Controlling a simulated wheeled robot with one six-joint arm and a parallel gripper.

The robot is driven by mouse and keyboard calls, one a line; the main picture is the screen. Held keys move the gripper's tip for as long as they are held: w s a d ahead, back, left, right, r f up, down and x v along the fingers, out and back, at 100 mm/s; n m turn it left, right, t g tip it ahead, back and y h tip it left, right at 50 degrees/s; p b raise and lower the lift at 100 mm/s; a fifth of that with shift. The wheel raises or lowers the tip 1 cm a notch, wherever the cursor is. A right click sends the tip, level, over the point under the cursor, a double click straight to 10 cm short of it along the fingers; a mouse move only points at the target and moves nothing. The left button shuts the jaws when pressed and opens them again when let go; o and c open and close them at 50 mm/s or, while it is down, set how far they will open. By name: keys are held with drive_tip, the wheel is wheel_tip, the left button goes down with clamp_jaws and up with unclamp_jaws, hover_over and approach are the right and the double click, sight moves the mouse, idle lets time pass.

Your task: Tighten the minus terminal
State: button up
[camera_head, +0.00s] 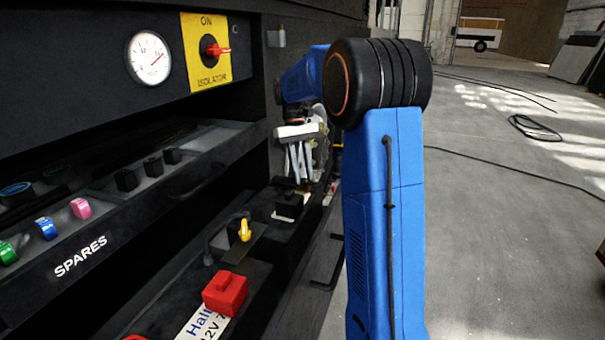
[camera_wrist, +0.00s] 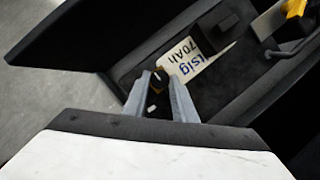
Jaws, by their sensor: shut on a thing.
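My gripper (camera_head: 303,181) is pointed down over the far end of the battery tray, its fingers close together. In the wrist view the gripper (camera_wrist: 160,84) has its two grey fingers on either side of a small dark piece (camera_wrist: 155,88), which I take to be the minus terminal. The fingers hide most of it, so its seating and marking cannot be read. It stands beside the white battery label (camera_wrist: 205,62) reading "70Ah". In the head view a white label (camera_head: 285,217) shows just below the gripper.
A yellow knob (camera_head: 245,230) with a grey cable and a red cap (camera_head: 225,293) stand nearer on the batteries. The spares drawer (camera_head: 130,240) juts out at left, below the gauge (camera_head: 148,58) and the red isolator switch (camera_head: 214,50).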

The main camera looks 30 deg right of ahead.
drive_tip(key=o, duration=1)
drive_tip(key=shift+o, duration=0.2)
drive_tip(key=v, duration=1.2)
